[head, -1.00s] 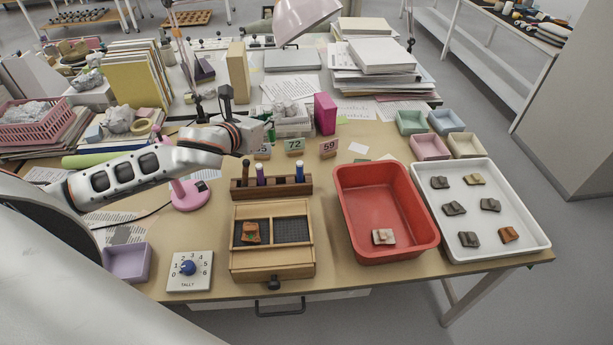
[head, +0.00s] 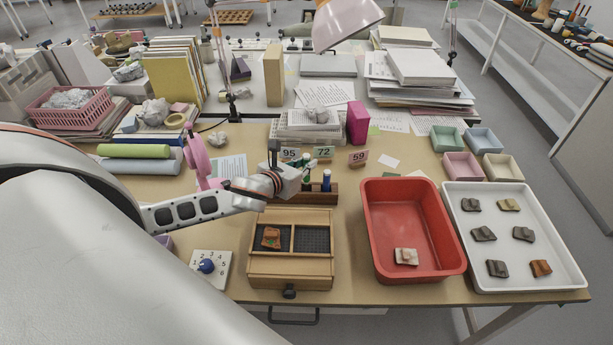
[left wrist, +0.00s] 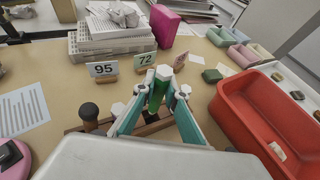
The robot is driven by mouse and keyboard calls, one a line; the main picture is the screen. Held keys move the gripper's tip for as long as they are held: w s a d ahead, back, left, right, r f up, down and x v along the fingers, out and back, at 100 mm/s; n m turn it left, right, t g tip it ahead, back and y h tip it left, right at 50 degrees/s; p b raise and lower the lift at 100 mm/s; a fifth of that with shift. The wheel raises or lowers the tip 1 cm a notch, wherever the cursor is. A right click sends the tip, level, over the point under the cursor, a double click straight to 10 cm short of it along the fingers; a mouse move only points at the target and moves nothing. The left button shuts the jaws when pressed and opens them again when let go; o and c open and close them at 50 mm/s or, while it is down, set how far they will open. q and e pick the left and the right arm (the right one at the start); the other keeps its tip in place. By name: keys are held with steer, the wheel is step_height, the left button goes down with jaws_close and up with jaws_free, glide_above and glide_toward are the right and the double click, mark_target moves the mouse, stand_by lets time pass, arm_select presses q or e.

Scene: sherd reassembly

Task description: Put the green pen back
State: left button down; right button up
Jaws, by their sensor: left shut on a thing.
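My left gripper (head: 302,172) is shut on the green pen (left wrist: 158,92), which has a pale cap end and stands roughly upright between the fingers (left wrist: 160,100) in the left wrist view. The green pen also shows in the head view (head: 307,160). It is at the wooden pen rack (head: 320,198); whether its lower end is in a hole is hidden. A blue pen (head: 326,180) stands in the rack to the right. In the left wrist view a dark round-topped tool (left wrist: 89,111) stands in the rack to the left. My right gripper is not in view.
Number cards 95 (head: 290,154), 72 (head: 323,152) and 59 (head: 358,158) stand behind the rack. A wooden tray (head: 291,271) lies in front. A red tub (head: 432,273) stands to the right, beside a white sherd tray (head: 568,283).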

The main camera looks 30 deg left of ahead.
mark_target(306, 179)
arm_select(q)
step_height(306, 179, down, 5)
steer(key=shift+f, duration=0.1)
stand_by(0.3)
steer(key=shift+f, duration=0.25)
steer(key=shift+f, duration=0.25)
steer(key=c, duration=2.3)
jaws_free()
steer(key=shift+c, duration=0.2)
steer(key=shift+r, duration=0.15)
steer(key=shift+r, duration=0.3)
steer(key=v, duration=1.2)
steer(key=shift+r, duration=0.1)
